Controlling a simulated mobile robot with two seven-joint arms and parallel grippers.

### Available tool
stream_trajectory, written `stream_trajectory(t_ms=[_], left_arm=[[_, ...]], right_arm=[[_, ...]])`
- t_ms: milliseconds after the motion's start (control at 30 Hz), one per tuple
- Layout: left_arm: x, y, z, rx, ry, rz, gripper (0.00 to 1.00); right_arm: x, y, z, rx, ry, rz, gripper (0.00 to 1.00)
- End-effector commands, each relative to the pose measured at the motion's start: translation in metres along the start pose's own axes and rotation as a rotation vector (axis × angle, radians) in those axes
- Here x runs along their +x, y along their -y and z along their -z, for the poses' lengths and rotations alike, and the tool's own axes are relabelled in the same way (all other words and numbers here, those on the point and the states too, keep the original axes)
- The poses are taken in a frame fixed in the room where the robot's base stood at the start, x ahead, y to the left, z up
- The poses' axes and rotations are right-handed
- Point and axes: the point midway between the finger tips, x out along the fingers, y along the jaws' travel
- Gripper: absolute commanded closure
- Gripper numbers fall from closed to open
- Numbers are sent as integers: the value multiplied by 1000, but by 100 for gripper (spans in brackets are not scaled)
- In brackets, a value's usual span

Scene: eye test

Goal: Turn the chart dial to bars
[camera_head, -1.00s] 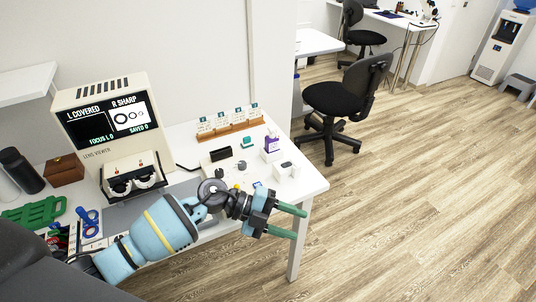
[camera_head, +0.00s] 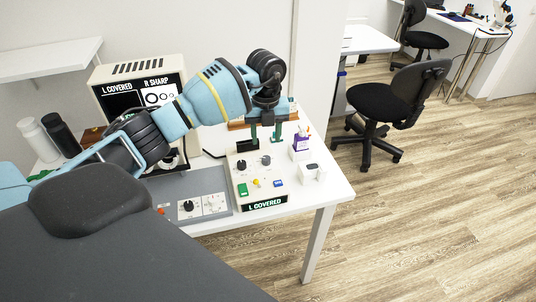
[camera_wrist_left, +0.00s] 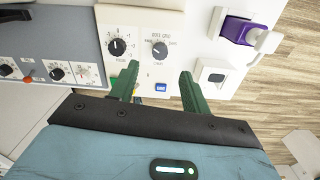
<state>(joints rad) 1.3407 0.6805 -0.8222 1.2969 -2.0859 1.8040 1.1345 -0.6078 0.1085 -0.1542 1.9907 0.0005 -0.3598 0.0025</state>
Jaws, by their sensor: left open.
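A cream control box (camera_head: 272,192) on the table carries two dark knobs. The left knob (camera_head: 241,165) is black; it also shows in the wrist view (camera_wrist_left: 117,46). My left gripper (camera_head: 266,140) points down with green fingers apart and empty. In the wrist view the fingertips (camera_wrist_left: 159,70) stand either side of the right knob's line, apart from it. My right gripper is out of view.
The box has a green button (camera_head: 243,189), a blue button (camera_head: 278,183) and an "L COVERED" display (camera_head: 265,203). A grey panel (camera_head: 170,188) lies left.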

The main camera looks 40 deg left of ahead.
Motion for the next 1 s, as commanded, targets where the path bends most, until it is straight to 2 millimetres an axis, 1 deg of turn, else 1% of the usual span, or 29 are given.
stream_trajectory(t_ms=[133, 400, 533, 700, 967, 1000], left_arm=[[14, 0, 0, 1, -2, 0, 53], [54, 0, 1, 2, -3, 0, 53], [69, 1, 1, 3, -4, 2, 53], [77, 1, 1, 3, -1, 4, 53], [77, 1, 1, 3, -1, 4, 53], [77, 1, 1, 3, -1, 4, 58]], right_arm=[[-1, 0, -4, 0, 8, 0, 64], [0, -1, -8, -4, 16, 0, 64], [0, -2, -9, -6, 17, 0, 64], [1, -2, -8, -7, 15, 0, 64], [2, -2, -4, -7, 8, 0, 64], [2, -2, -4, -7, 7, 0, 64]])
